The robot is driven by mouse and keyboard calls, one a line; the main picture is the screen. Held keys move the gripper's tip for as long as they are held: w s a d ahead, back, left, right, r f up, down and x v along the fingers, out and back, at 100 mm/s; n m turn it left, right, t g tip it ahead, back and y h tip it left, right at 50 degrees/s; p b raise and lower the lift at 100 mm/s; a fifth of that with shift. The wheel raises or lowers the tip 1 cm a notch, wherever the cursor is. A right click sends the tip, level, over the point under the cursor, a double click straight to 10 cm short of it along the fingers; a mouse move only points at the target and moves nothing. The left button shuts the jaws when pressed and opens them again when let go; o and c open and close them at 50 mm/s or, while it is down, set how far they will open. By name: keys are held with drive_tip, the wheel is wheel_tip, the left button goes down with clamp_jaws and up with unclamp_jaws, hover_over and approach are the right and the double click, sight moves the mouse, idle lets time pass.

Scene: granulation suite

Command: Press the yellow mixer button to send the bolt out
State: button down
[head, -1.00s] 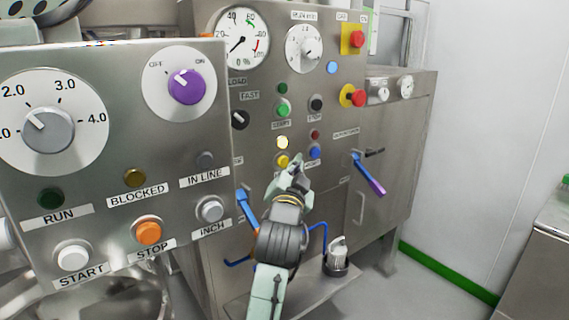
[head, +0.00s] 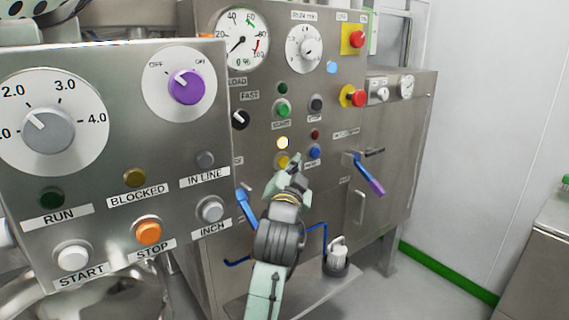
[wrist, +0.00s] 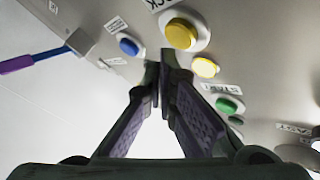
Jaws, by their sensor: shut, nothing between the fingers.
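The yellow button (head: 282,162) is low on the far mixer's steel panel, under a small pale yellow lamp (head: 283,143) that looks lit. My gripper (head: 296,170) is shut and empty, its tips just right of and below the button, partly covering its edge in the head view. In the wrist view the yellow button (wrist: 181,33) sits in a pale ring just beyond the fingertips (wrist: 166,62). The lamp (wrist: 206,67) is to its lower right. I cannot tell whether the tips touch the button. No bolt can be made out.
A blue button (head: 314,152) is close right of the tips, and a green button (head: 283,110) is above. A nearer control panel (head: 110,110) fills the left. The floor at right is clear.

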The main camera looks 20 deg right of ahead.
drive_tip(key=shift+w, duration=0.1)
idle(0.5)
drive_tip(key=shift+w+a, duration=0.15)
drive_tip(key=shift+w, duration=0.15)
drive_tip(key=shift+w+a, duration=0.15)
drive_tip(key=shift+w, duration=0.3)
idle(0.6)
drive_tip(key=shift+s, duration=0.2)
drive_tip(key=shift+s+d, duration=0.3)
drive_tip(key=shift+s, duration=0.35)
drive_tip(key=s, duration=0.1)
drive_tip(key=s+d, duration=0.1)
drive_tip(key=s, duration=0.2)
drive_tip(key=shift+s+d, duration=0.35)
idle(2.0)
